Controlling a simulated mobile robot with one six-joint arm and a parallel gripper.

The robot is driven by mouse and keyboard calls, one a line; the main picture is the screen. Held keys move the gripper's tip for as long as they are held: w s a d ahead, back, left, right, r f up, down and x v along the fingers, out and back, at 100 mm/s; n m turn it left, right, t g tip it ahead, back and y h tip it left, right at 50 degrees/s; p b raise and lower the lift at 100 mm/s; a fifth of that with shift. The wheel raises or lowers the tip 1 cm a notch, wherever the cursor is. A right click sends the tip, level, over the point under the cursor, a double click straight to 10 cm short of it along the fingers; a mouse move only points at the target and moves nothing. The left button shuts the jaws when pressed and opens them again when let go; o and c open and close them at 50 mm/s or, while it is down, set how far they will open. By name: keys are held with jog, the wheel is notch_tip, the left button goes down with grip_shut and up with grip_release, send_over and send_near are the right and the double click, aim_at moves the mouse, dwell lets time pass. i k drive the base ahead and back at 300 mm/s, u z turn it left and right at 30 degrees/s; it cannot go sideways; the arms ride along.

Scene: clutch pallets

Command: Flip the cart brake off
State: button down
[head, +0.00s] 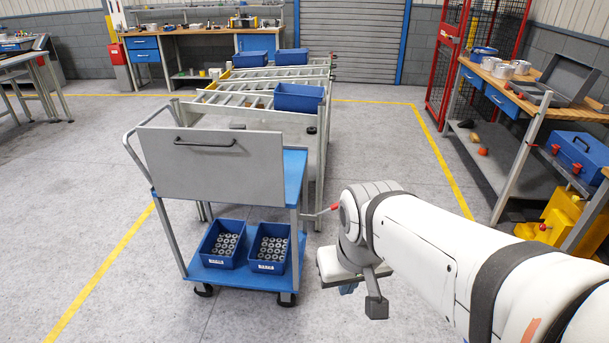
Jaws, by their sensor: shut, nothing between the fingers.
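The cart (245,281) has a blue lower deck, a blue upper shelf and a tall grey panel with a dark handle. A thin lever with a red knob (334,207), which looks like the brake lever, sticks out to the right from the cart's right front post. The knob is close to my arm's wrist in the picture; I cannot tell whether they touch. My gripper (348,289) hangs below the wrist, right of the cart and lower in the picture than the knob. It is mostly hidden, but it is shut and empty.
Two blue bins (222,244) of metal rings sit on the lower deck. A roller conveyor (265,85) with several blue bins stands behind the cart. A wooden workbench (530,85) stands at the right. Floor is clear left of the cart.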

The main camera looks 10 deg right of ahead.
aim_at(334, 207)
jog(key=i, duration=0.85)
jog(key=z, duration=0.05)
